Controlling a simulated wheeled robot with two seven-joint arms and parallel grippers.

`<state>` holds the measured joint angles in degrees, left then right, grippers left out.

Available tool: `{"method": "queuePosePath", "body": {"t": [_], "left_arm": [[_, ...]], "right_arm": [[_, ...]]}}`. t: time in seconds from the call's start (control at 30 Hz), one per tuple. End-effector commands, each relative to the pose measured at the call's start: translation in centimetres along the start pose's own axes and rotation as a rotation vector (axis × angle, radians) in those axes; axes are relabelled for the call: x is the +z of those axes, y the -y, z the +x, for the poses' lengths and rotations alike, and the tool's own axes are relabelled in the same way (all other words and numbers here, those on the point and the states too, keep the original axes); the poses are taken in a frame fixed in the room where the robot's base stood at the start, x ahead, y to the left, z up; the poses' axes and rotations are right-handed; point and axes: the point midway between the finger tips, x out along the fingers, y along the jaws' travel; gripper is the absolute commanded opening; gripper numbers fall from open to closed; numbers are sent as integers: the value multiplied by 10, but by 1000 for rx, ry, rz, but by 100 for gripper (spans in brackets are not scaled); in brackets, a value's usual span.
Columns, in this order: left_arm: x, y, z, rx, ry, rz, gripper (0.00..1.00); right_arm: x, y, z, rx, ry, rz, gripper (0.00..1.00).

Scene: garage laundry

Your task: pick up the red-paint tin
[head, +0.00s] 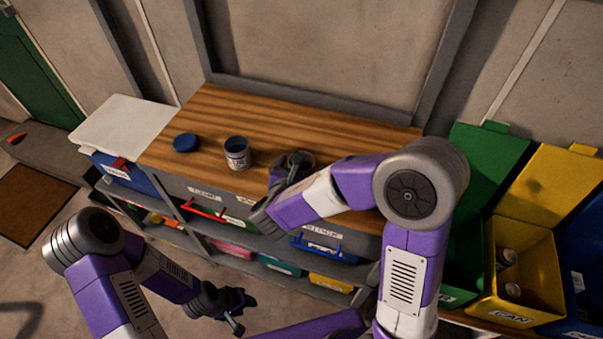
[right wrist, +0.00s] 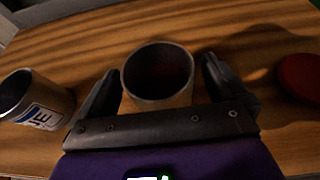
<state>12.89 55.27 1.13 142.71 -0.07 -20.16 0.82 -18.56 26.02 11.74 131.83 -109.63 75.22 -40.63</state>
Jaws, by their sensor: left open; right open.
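An open tin with a dark, faintly reddish inside (right wrist: 158,75) stands upright on the wooden bench top in the right wrist view. My right gripper (right wrist: 160,88) is open, with one finger on each side of this tin; contact is not clear. The tin's label is hidden. In the head view my right gripper (head: 290,168) is over the bench, and its arm and fingers mostly hide the tin. My left gripper (head: 238,312) is open and empty, low in front of the shelves.
A blue-labelled tin (head: 237,153) stands left of my right gripper, with a blue lid (head: 185,142) further left. A red lid (right wrist: 302,77) lies at the right in the wrist view. The bench top (head: 270,118) behind is clear. Yellow bin (head: 540,270) stands right.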

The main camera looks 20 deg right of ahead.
Motion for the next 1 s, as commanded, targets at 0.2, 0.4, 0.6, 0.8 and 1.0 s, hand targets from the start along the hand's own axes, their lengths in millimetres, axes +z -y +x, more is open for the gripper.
{"method": "queuePosePath", "body": {"t": [0.2,0.4,0.6,0.8,1.0], "left_arm": [[0,0,0,0,0,0,43],[0,0,0,0,-1,0,43],[0,0,0,0,-1,0,43],[0,0,0,0,-1,0,43],[0,-3,-7,0,0,0,43]], "right_arm": [[0,0,3,0,0,0,100],[0,0,3,0,0,-1,77],[0,0,3,0,-1,-1,46],[0,0,3,0,0,0,41],[16,0,-3,0,2,1,41]]}}
